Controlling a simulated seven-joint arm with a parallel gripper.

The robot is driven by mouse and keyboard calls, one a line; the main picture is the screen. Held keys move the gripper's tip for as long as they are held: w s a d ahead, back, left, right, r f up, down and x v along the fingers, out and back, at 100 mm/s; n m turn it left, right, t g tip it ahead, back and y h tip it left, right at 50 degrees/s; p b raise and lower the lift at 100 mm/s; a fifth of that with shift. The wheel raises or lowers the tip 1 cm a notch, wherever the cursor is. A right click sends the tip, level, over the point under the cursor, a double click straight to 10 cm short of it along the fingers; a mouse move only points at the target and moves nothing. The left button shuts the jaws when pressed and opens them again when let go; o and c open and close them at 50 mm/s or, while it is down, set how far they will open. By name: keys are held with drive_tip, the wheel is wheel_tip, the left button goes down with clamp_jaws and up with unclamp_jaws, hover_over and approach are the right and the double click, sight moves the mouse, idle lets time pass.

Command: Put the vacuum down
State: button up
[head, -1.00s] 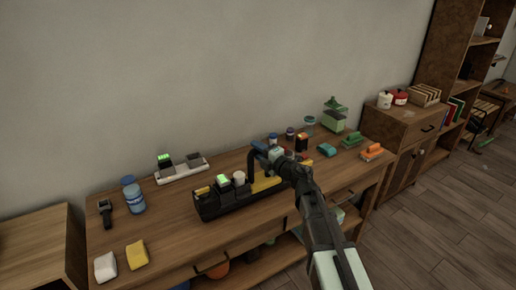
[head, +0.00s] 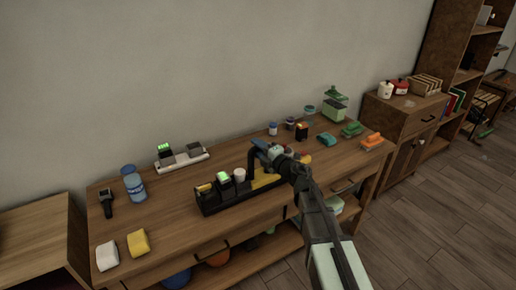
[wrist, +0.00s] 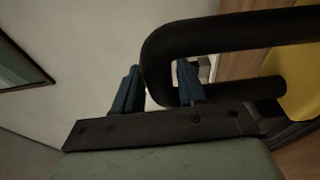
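My gripper (head: 268,151) reaches in from the right at the handle. In the wrist view the black handle (wrist: 215,38) curves between my two blue fingers, which press on both sides of its bend. The yellow body (wrist: 302,75) shows at right.
Behind stands a white charger strip (head: 182,160). The table front is clear between sponges and unit.

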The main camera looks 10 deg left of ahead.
drive_tip(key=o, duration=0.3)
drive_tip(key=shift+r, duration=0.15)
drive_tip(key=v, duration=1.2)
